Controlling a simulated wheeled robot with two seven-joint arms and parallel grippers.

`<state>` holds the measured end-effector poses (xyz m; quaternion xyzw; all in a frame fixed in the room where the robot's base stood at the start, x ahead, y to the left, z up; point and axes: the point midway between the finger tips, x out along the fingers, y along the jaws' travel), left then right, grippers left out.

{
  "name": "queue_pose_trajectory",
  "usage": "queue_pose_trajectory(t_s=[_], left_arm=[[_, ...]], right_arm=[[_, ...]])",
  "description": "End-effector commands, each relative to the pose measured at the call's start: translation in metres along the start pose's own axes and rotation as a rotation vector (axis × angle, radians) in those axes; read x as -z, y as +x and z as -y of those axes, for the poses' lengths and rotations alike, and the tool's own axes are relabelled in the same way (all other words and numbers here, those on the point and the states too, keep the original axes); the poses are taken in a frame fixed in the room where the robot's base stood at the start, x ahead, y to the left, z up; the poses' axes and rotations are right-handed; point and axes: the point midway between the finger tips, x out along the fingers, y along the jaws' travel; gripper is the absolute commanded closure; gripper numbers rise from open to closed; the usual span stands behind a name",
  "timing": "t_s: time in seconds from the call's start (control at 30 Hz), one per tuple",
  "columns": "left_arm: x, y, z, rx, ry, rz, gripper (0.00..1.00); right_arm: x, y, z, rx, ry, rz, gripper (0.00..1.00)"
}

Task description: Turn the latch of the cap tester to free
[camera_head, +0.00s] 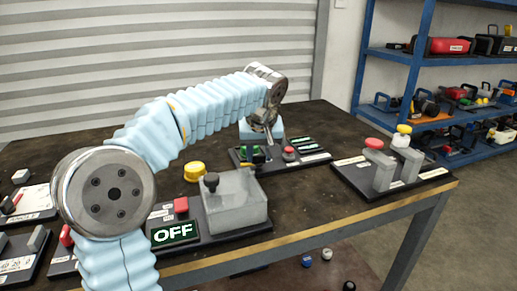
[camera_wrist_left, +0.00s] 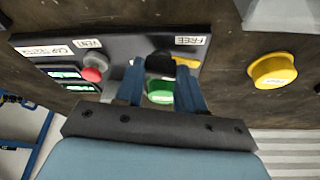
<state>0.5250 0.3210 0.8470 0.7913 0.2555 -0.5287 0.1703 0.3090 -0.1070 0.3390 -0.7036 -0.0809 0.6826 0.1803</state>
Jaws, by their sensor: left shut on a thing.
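The cap tester (camera_head: 310,157) is a dark panel at the middle of the table, and its labels "CAP TESTER", "VENT" and "FREE" show in the left wrist view (camera_wrist_left: 118,55). My left gripper (camera_head: 256,152) reaches down onto its left part. In the left wrist view, its two blue fingers (camera_wrist_left: 161,72) are shut on the dark latch knob (camera_wrist_left: 160,63). A green round part (camera_wrist_left: 160,93) lies between the fingers, and a yellow piece (camera_wrist_left: 188,66) lies near the "FREE" label. The latch's exact turn is hidden by the fingers. My right gripper is not in view.
A grey box unit (camera_head: 235,205) with an "OFF" display stands in front. A yellow cap (camera_head: 195,171) is behind it. A panel with red and yellow knobs (camera_head: 392,170) stands at the right. Blue shelves are beyond the table.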

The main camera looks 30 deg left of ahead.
Motion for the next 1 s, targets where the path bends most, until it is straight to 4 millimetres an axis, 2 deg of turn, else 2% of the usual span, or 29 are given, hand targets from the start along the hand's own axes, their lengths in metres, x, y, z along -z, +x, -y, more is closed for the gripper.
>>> queue_pose_trajectory(t_s=[0.43,1.0], left_arm=[[0.0015,-0.001,-0.0015,0.084,-0.208,-0.003,0.92],[0.0012,-0.0007,-0.0014,0.096,-0.239,-0.002,0.92]], right_arm=[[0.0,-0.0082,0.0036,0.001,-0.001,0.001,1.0],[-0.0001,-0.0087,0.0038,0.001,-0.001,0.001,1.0]])
